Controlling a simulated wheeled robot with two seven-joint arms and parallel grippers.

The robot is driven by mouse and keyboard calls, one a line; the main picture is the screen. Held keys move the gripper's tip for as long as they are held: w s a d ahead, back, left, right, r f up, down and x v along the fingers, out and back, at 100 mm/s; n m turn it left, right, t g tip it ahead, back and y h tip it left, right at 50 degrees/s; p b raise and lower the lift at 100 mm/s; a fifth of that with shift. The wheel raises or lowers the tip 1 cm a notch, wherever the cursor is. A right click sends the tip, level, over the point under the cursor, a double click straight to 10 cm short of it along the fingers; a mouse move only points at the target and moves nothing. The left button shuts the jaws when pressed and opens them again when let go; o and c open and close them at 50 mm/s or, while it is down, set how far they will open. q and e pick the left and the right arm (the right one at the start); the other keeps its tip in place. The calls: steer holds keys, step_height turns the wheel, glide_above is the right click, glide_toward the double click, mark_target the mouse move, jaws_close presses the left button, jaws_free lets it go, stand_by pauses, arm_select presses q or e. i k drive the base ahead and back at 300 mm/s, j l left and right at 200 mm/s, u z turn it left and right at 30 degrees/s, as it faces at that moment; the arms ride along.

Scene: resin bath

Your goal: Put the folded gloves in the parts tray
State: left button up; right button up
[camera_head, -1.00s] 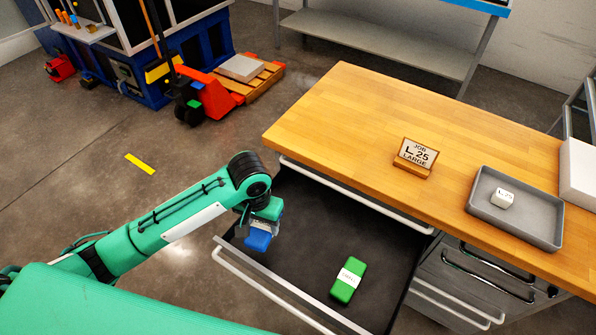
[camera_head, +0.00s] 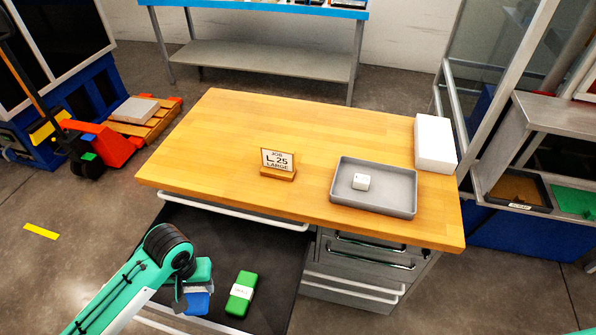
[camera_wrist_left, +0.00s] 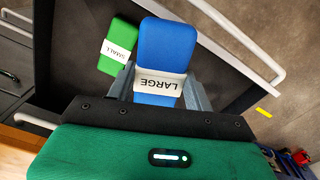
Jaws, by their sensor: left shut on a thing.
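My left gripper (camera_head: 192,288) is shut on the blue folded gloves (camera_head: 197,304), over the open drawer (camera_head: 270,288). In the left wrist view the blue gloves (camera_wrist_left: 167,50) sit between the fingers, with a white band reading LARGE. The green folded gloves (camera_head: 241,294) lie in the drawer to the right of my gripper. Their band reads SMALL in the left wrist view (camera_wrist_left: 119,37). My right gripper is out of view.
A card in a wooden stand (camera_head: 278,165), reading JOB L 25 LARGE, stands left of the tray. A white block (camera_head: 435,144) stands at the bench's right end. The bench top (camera_head: 225,140) is clear on the left. The drawer sits below the bench's front edge.

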mark_target(390, 192)
steer(key=k+l, duration=0.1)
steer(key=l, duration=1.35)
steer(key=k+l, duration=0.15)
steer(key=l, duration=0.55)
